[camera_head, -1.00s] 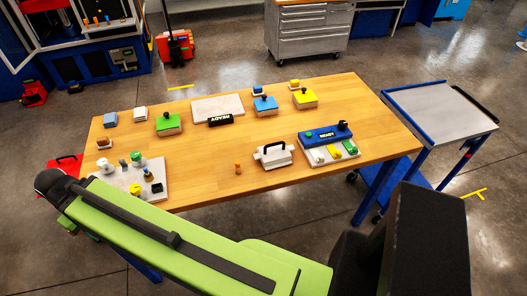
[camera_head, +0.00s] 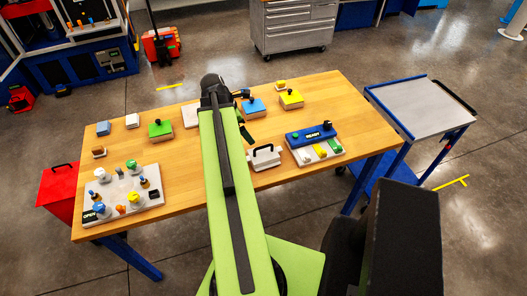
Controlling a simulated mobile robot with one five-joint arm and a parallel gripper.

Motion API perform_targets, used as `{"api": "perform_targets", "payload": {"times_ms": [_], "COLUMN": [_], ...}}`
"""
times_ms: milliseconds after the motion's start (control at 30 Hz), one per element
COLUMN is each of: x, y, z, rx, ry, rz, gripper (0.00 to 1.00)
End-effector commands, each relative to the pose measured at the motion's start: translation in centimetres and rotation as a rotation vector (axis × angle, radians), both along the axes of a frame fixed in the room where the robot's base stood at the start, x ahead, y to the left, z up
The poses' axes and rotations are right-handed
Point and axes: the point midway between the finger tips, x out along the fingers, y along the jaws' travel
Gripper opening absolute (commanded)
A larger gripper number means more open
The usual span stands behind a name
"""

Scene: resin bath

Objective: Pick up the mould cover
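A white block with a black arched handle (camera_head: 264,157), which looks like the mould cover, sits near the front edge of the wooden table, right of my arm. My green arm reaches up over the table's middle and bends down at its far end. A dark part at its end, which seems to be my gripper (camera_head: 247,137), is just up and left of the white block and looks apart from it. It is small and partly hidden behind the arm, so its fingers cannot be made out. Nothing is visibly held.
A blue-topped station (camera_head: 309,136) marked READY stands close right of the white block. Green (camera_head: 160,131), blue (camera_head: 254,108) and yellow (camera_head: 291,99) knobbed blocks stand farther back. A fixture board (camera_head: 122,190) marked OPEN is at left. A cart (camera_head: 421,106) stands right.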

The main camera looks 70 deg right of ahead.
Motion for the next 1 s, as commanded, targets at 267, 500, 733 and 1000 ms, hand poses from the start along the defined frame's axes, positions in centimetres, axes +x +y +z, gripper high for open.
{"api": "perform_targets", "payload": {"times_ms": [267,500,733,1000], "x": [-0.9,-2.2,-3.6,-4.1], "y": [-0.6,-1.7,-3.0,-3.4], "z": [-1.2,-6.1,-10.8,-11.5], "rx": [0.004,0.003,0.004,0.004], "ry": [0.008,0.008,0.008,0.007], "rz": [0.01,0.007,0.006,0.009], "gripper": [1.0,1.0,1.0,1.0]}}
